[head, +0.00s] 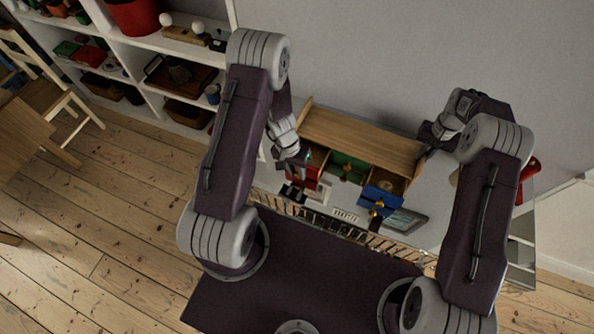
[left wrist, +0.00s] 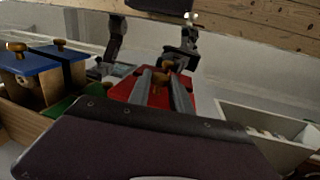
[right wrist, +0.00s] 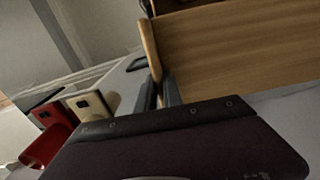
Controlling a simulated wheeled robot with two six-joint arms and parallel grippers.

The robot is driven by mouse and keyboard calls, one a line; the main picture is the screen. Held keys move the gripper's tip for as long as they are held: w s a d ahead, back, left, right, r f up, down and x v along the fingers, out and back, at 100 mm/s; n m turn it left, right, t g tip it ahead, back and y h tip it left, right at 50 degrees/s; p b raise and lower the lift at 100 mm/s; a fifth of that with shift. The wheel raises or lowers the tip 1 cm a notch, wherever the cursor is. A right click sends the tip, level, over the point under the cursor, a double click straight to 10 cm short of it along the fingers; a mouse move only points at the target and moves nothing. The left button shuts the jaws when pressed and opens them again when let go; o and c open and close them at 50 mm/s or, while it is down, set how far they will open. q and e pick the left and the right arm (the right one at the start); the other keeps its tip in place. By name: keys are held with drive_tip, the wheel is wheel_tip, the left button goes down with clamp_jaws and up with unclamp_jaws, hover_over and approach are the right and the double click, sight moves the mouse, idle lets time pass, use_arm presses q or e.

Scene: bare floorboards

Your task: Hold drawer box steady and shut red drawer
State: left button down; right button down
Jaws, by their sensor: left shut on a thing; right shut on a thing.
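The wooden drawer box (head: 360,138) stands against the wall, with a red, a green and a blue drawer. The red drawer (head: 309,181) is at its left end and sticks out; it also shows in the left wrist view (left wrist: 124,84). My left gripper (head: 291,156) is at the red drawer, its fingers closed around the brass knob (left wrist: 160,78). My right gripper (head: 428,143) is at the box's right end. In the right wrist view its fingers (right wrist: 160,92) are shut on the box's wooden side panel (right wrist: 150,48).
The blue drawer (head: 380,200) is pulled out; the green drawer (head: 348,167) sits between. A framed picture (head: 404,221) lies at the table's front right. A red object (right wrist: 47,146) and a cream block (right wrist: 90,104) stand beside the box. Shelves (head: 150,65) stand left.

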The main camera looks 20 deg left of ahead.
use_arm(q)
drive_tip(key=w, duration=0.7)
drive_tip(key=shift+d, duration=0.25)
drive_tip(key=c, duration=1.2)
unclamp_jaws()
drive_tip(key=shift+s, duration=0.1)
drive_tip(key=shift+o, duration=0.2)
drive_tip(key=shift+r, duration=0.1)
wheel_tip(320, 180, up, 12)
drive_tip(key=a, duration=0.2)
drive_tip(key=shift+a+f, duration=0.2)
